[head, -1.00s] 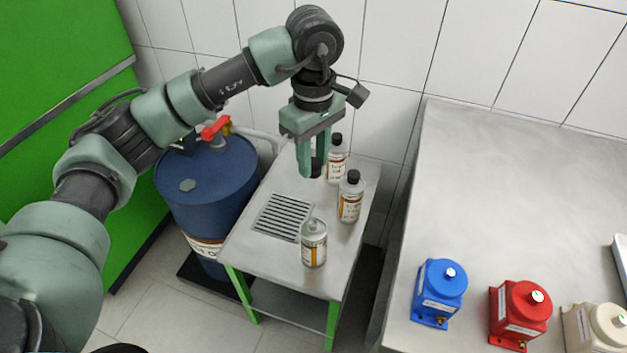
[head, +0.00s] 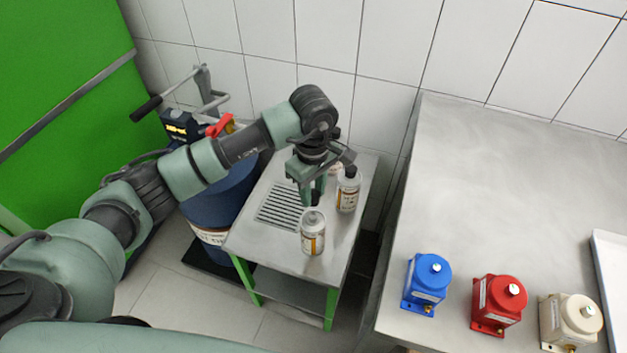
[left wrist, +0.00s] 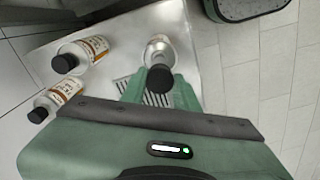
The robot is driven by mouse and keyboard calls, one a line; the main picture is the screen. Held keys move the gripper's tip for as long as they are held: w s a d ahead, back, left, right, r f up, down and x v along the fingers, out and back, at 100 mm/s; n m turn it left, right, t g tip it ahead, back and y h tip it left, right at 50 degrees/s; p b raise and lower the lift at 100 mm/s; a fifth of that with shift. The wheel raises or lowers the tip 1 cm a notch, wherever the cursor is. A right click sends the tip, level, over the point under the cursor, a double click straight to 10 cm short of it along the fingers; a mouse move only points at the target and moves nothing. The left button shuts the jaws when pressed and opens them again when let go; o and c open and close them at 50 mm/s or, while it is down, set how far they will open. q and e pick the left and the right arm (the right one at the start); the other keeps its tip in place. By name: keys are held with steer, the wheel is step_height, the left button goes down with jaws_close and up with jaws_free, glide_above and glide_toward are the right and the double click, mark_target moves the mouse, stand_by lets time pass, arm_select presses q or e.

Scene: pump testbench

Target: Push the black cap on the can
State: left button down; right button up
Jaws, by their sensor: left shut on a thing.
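The can (head: 313,238) stands upright near the front of the small metal table, its pale top bare. My left gripper (head: 314,196) points down just behind and above it in the head view. It is shut on the black cap (left wrist: 159,78), which shows between the fingers in the left wrist view. The can (left wrist: 160,49) shows partly behind the cap there. The cap looks apart from the can, but the exact gap is hard to tell. My right gripper is in neither view.
Two capped bottles stand behind on the table, the nearer one (head: 348,190) right beside the gripper. A slotted drain grate (head: 279,207) lies left of the can. A blue drum (head: 222,210) stands left. Blue, red and cream pumps sit on the right bench (head: 480,170).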

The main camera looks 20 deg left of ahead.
arm_select(q)
steer(key=b, duration=0.3)
glide_above(313, 216)
step_height(313, 216, down, 5)
steer(key=shift+r, duration=0.1)
steer(key=shift+f+b, duration=0.35)
steer(key=shift+f, duration=0.15)
steer(key=shift+f+b, duration=0.3)
steer(key=shift+b, duration=0.95)
stand_by(2.5)
steer(key=shift+f+b, duration=0.55)
steer(key=shift+b, duration=0.55)
stand_by(1.9)
